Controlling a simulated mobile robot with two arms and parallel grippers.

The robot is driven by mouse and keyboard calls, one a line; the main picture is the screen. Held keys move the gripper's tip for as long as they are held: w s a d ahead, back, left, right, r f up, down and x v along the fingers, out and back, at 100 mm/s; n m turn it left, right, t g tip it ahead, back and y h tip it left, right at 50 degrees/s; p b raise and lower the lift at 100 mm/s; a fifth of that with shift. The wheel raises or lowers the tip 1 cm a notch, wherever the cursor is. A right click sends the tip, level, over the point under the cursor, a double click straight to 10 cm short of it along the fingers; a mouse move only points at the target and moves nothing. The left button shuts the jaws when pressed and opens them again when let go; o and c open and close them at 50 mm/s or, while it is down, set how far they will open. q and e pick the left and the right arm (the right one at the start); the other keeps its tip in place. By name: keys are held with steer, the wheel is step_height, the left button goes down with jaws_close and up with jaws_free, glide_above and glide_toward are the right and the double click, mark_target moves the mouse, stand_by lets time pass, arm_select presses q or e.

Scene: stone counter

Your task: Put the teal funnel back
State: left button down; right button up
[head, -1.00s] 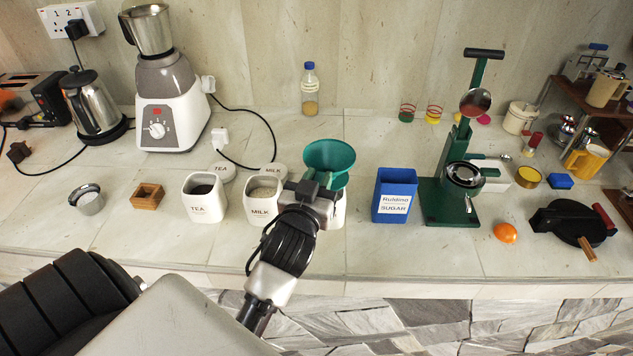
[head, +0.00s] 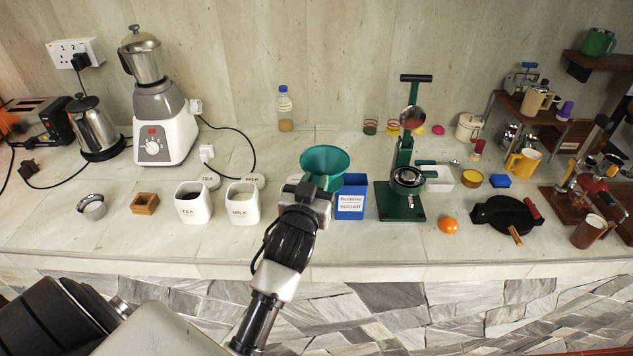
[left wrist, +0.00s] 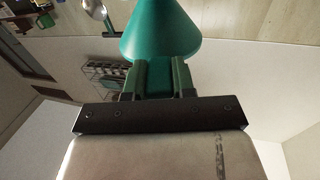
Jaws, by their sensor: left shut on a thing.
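The teal funnel (head: 325,162) is held upright, wide mouth up, by my left gripper (head: 318,187) above the counter. In the left wrist view the funnel's cone (left wrist: 160,35) shows beyond the gripper (left wrist: 155,78), which is shut on it. In the head view the funnel is just left of and in front of the blue sugar box (head: 350,203), partly covering it. A white canister behind my gripper is mostly hidden. My right gripper is not in view.
White tea (head: 193,208) and milk (head: 242,207) canisters stand left of my gripper, their lids behind them. A green press (head: 402,195) stands right of the blue box. An orange fruit (head: 448,226) and a black pan (head: 505,213) lie farther right. The counter's front edge is clear.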

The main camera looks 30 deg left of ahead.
arm_select(q)
steer(key=shift+d+r, duration=0.15)
steer(key=shift+f, duration=0.2)
steer(key=s+d+f+m+h+b, duration=0.1)
steer(key=s+d+f+h+b, duration=0.1)
steer(key=s+d+f, duration=0.2)
steer(key=s+d+f+m+h+b, duration=0.2)
steer(key=s+d+f+h, duration=0.1)
steer(key=s, duration=0.7)
steer(key=d+f, duration=0.1)
steer(key=d, duration=0.1)
steer(key=shift+d+t, duration=0.3)
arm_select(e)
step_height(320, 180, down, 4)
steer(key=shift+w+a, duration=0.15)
arm_select(q)
steer(key=shift+w+r, duration=0.1)
steer(key=shift+w, duration=0.05)
